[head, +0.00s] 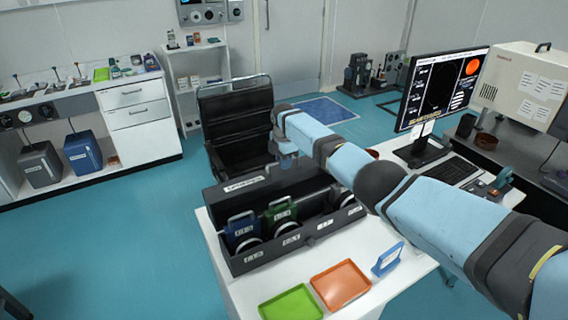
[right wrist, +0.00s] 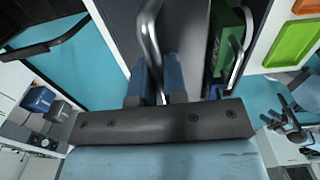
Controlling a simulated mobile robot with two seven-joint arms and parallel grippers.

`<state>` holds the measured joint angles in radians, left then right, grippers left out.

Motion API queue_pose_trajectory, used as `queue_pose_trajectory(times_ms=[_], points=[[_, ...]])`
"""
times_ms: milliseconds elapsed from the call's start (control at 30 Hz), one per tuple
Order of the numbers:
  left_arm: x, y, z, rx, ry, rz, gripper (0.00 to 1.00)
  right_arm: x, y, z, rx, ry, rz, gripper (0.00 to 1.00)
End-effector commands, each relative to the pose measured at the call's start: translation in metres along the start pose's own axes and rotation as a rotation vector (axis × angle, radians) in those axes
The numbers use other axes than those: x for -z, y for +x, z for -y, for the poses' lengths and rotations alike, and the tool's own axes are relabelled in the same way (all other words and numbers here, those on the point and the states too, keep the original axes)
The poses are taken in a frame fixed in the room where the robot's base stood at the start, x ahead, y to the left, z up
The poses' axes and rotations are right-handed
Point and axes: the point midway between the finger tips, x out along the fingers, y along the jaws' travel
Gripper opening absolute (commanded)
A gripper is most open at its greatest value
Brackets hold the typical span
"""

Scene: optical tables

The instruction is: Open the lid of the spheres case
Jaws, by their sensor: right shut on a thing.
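The spheres case (head: 290,245) is a long black box with white labels on its front, on the white table. Its inside is visible, with a blue holder (head: 241,228) and a green holder (head: 278,213) in it. A dark labelled strip (head: 245,184) along the far side looks like the raised lid; its exact angle is unclear. My right gripper (head: 287,160) is above the far side of the case. In the right wrist view my right gripper (right wrist: 160,85) is shut on a metal handle (right wrist: 149,40) before a dark panel. My left gripper is out of view.
A green tray (head: 291,303), an orange tray (head: 340,285) and a small blue stand (head: 387,260) are in front of the case. A black chair (head: 235,120) stands behind it. A monitor (head: 438,90) and keyboard (head: 450,170) are to the right.

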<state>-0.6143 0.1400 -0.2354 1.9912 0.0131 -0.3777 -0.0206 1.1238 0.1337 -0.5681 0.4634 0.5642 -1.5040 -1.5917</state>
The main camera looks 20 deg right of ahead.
Motion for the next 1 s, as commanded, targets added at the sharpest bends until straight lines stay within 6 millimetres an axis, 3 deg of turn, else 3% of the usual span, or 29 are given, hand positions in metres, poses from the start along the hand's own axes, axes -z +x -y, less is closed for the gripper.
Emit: queue_pose_trajectory(times_ms=[467,500,600,1000], points=[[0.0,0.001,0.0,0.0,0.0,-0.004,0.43,0.001,0.001,-0.001,0.0,-0.002,-0.001,0.0],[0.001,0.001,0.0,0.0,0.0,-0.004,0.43,0.001,0.001,-0.001,0.0,-0.002,-0.001,0.15],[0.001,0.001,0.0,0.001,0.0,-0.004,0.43,0.0,0.0,-0.001,0.0,-0.002,-0.001,0.36],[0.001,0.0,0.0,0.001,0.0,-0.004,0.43,0.0,-0.009,-0.001,-0.002,-0.002,0.0,0.36]])
